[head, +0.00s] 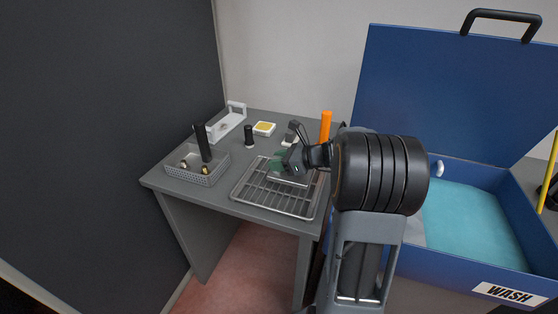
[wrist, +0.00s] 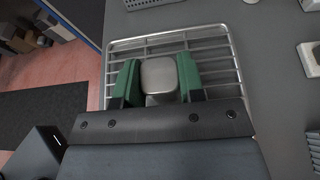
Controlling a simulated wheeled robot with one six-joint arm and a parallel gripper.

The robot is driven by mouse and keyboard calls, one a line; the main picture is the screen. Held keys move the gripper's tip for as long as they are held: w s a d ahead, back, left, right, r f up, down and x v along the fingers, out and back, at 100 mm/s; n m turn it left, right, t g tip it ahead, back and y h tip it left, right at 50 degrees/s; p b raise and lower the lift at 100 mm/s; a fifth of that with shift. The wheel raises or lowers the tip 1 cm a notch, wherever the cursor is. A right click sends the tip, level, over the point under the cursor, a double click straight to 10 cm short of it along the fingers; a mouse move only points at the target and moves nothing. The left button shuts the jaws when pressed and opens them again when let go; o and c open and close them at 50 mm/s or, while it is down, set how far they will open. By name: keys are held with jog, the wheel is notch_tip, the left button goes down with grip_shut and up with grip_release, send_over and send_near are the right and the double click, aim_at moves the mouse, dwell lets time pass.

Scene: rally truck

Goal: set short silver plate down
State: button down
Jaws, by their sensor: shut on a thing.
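My gripper (wrist: 159,80) has green finger pads and is shut on the short silver plate (wrist: 159,72), a small grey metal piece with rounded corners. The plate sits between the pads, over the wire rack (wrist: 221,36). In the head view my gripper (head: 281,161) is above the right part of the rack (head: 262,207), and part of the plate (head: 288,180) shows low beside it. The arm hides some of that area. I cannot tell whether the plate touches the rack bars.
A grey table (head: 178,200) carries a mesh basket (head: 205,174) with dark parts, a white carrier (head: 226,124), a yellow-topped white dish (head: 264,129), a black cylinder (head: 249,137) and an orange cylinder (head: 325,126). A blue wash bin (head: 460,256) stands open at right. The rack's left part is empty.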

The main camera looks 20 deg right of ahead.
jog(key=shift+w+f, duration=0.1)
jog(key=shift+f, duration=1.4)
jog(key=c, duration=0.7)
grip_release()
jog(key=shift+f, duration=0.1)
jog(key=shift+c, duration=0.2)
